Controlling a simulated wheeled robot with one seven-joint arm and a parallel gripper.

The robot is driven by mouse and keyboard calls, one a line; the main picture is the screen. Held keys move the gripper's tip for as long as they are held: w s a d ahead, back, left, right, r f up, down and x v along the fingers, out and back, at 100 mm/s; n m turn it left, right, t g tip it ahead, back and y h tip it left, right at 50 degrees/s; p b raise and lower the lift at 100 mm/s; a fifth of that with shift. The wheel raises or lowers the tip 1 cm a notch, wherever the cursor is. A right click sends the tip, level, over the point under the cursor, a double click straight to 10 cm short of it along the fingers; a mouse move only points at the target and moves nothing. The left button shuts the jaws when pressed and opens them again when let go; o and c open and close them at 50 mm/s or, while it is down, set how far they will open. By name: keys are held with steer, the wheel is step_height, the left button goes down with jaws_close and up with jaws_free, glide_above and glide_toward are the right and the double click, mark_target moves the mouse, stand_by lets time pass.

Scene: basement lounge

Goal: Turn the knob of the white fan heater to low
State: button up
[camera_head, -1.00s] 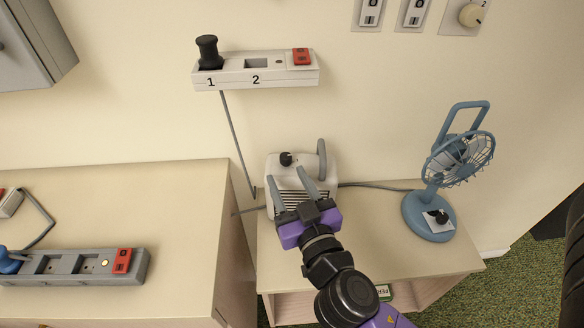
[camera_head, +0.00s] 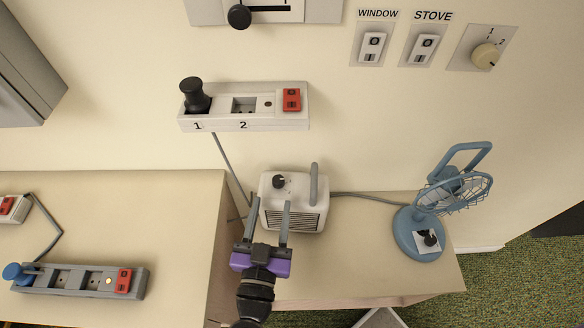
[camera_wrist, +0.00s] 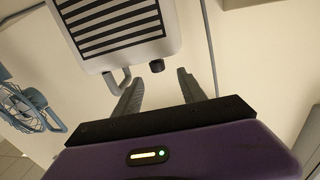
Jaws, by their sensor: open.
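The white fan heater (camera_head: 296,218) stands on the low wooden table, its dark slatted grille facing front. Its black knob (camera_head: 279,182) is on the top at the left, and a grey handle rises at the top right. My gripper (camera_head: 270,206) is open and empty, in front of the heater and below the knob in the head view. In the wrist view the heater (camera_wrist: 168,48) fills the upper middle, and its knob (camera_wrist: 157,66) lies ahead of the open fingers (camera_wrist: 160,82), apart from them. The knob's exact setting is too small to read.
A blue desk fan (camera_head: 409,235) stands right of the heater. A white wall socket strip (camera_head: 222,123) with a black plug and red switch hangs above. A taller cabinet (camera_head: 150,200) at left carries a grey power strip (camera_head: 92,292). Wall switches are at upper right.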

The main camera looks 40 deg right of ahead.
mark_target(278, 185)
steer(key=p+x, duration=0.2)
steer(key=x, duration=0.5)
steer(key=shift+s+d, duration=0.1)
steer(key=shift+d, duration=0.1)
steer(key=shift+w+d, duration=0.3)
steer(key=shift+w, duration=0.05)
steer(key=shift+c, duration=0.2)
steer(key=shift+f, duration=0.1)
jaws_close()
